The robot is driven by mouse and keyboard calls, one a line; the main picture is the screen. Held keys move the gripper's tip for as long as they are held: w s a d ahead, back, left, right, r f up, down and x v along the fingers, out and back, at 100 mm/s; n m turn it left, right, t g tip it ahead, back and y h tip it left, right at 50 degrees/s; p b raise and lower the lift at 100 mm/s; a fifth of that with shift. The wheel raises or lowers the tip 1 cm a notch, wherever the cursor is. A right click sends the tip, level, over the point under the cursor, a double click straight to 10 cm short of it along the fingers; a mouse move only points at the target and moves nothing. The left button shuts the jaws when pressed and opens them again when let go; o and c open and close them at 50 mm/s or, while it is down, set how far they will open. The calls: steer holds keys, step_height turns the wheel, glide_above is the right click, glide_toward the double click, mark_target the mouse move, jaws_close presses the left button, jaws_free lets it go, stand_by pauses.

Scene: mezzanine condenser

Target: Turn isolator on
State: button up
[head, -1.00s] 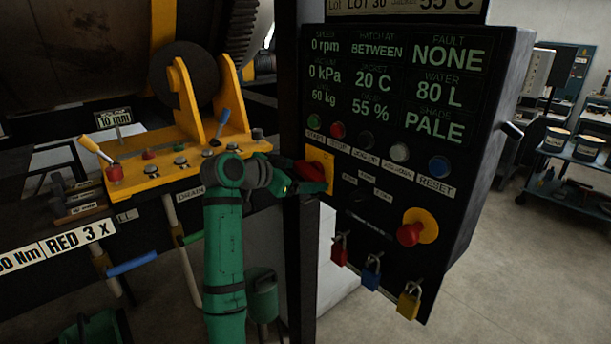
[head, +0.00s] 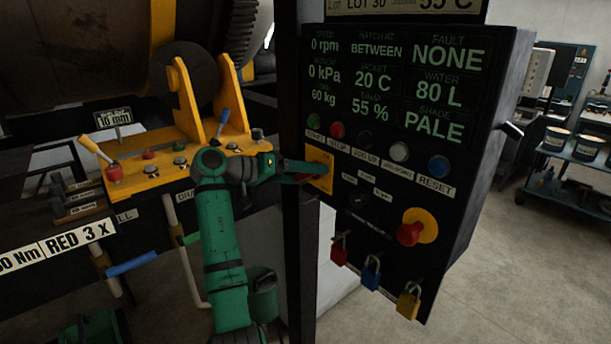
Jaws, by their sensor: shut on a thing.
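The isolator is a yellow plate (head: 321,160) with a red handle (head: 304,178) at the left edge of the black control panel (head: 345,215). My gripper (head: 308,170) reaches in from the left and is shut on the red handle. I cannot read the handle's exact angle or the plate's markings.
A row of buttons lies right of the isolator, with a red emergency knob (head: 409,234) on yellow lower down. Padlocks hang below, including a blue one (head: 371,273). A dark post (head: 300,250) stands close under my gripper. A yellow lever bracket (head: 190,155) is behind my arm.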

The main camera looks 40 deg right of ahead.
steer(key=shift+a+n, duration=0.1)
steer(key=shift+n, duration=0.3)
steer(key=shift+f, duration=0.1)
stand_by(0.3)
steer(key=o, duration=1)
steer(key=shift+g, duration=0.3)
steer(key=shift+o, duration=0.2)
steer(key=v, duration=1)
steer(key=shift+a, duration=0.35)
